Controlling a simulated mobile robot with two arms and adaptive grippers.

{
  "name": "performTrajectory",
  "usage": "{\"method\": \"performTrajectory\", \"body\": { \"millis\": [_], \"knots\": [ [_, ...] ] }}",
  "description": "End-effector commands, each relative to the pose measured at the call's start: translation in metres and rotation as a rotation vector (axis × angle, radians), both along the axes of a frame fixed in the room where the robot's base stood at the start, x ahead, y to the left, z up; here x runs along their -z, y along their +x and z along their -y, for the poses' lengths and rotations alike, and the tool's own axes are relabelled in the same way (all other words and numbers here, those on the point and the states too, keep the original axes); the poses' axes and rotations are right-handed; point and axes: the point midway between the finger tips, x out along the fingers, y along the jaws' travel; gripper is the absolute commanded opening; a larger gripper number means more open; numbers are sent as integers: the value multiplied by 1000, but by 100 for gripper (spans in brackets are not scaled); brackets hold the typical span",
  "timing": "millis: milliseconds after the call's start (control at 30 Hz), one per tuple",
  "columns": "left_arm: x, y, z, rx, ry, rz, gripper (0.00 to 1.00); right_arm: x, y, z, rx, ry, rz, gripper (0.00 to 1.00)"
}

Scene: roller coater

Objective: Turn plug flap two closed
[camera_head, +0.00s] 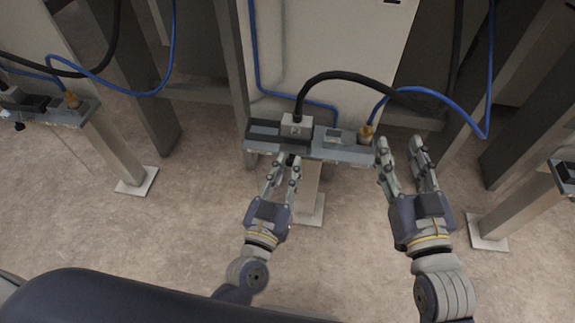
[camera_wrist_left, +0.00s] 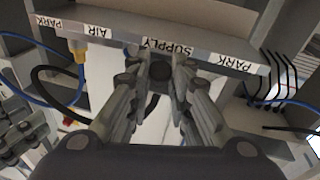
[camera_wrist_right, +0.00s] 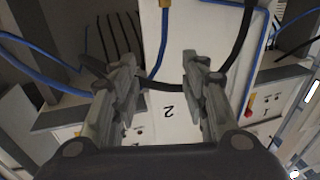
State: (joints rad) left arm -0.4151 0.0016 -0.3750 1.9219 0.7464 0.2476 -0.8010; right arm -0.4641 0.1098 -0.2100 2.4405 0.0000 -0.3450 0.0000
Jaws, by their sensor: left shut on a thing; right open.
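A grey bracket (camera_head: 340,150) stands on a post in the middle of the head view. On it sit a black block (camera_head: 263,132), a light plug (camera_head: 297,124) with a black cable, and a brass fitting (camera_head: 367,132) with a blue hose. My left gripper (camera_head: 288,163) is at the bracket's front edge, shut on a dark round knob (camera_wrist_left: 160,75) below the SUPPLY label (camera_wrist_left: 167,46). The fingers partly hide the knob. My right gripper (camera_head: 405,146) is open and empty beside the bracket's right end. I cannot clearly tell which part is the flap.
A white panel marked 2 (camera_wrist_right: 168,125) shows between my right fingers in the right wrist view. Similar brackets stand at the left (camera_head: 70,115) and right (camera_head: 566,172). Metal posts and hanging hoses fill the back. The floor in front is clear.

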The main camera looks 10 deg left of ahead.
Motion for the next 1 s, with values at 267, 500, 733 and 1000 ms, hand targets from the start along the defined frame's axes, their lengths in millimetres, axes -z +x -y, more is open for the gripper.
{"method": "performTrajectory", "body": {
  "millis": [267,500,733,1000],
  "knots": [
    [-8,2,-1,-3,-1,-13,0,48,-9,10,17,-65,-256,41],
    [-9,2,-1,-3,-2,-31,0,91,-28,20,31,-118,-478,41],
    [-11,2,-1,-4,-2,-50,0,129,-57,33,45,-169,-699,41],
    [-15,3,-1,-4,-1,-83,0,176,-106,51,63,-233,-999,41]
  ]
}}
